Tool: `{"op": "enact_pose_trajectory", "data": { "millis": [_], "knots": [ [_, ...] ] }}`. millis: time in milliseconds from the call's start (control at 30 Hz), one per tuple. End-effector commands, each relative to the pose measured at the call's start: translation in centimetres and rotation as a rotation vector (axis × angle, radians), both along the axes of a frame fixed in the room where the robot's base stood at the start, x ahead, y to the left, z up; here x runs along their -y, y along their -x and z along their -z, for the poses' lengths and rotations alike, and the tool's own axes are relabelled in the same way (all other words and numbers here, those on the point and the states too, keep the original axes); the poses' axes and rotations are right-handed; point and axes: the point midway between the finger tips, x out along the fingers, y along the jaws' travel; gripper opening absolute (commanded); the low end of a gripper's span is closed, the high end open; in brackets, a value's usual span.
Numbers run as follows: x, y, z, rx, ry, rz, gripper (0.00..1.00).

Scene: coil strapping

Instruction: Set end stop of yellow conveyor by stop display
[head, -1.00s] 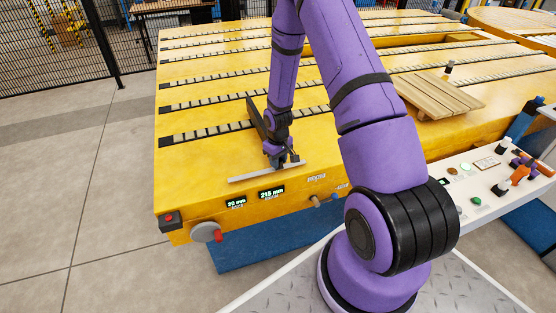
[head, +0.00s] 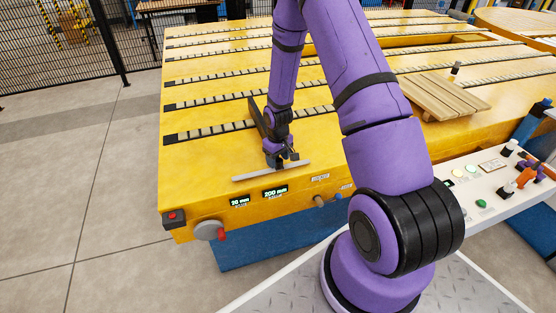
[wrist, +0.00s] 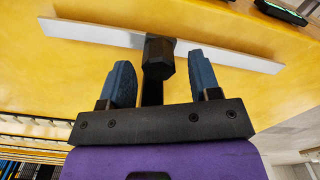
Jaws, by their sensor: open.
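The end stop (head: 243,178), a pale metal bar with a black knob, lies on the yellow conveyor (head: 200,150) near its front edge. In the wrist view the bar (wrist: 90,33) crosses ahead of my gripper (wrist: 162,67), and the black knob (wrist: 160,58) sits between the two blue fingers. My gripper is open, with a gap visible on both sides of the knob. In the head view my gripper (head: 282,158) is low over the bar. The stop display (head: 276,192) reads 200 mm. The display to its left (head: 239,201) appears to read 20 mm.
A grey handwheel with a red handle (head: 212,231) and a red button (head: 172,217) are on the conveyor's front left. A slatted wooden pallet (head: 445,95) lies on the conveyor at right. A white control panel (head: 470,190) stands at far right. Floor at left is clear.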

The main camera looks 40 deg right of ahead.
Motion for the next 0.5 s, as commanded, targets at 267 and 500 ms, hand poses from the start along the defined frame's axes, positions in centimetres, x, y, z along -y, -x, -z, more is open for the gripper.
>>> {"op": "enact_pose_trajectory", "data": {
  "millis": [267, 500],
  "knots": [
    [0.1, -0.1, -4.7, 0.004, 0.002, 0.001, 0.57],
    [0.1, -0.1, -8.4, 0.003, 0.002, 0.0, 0.57]
  ]
}}
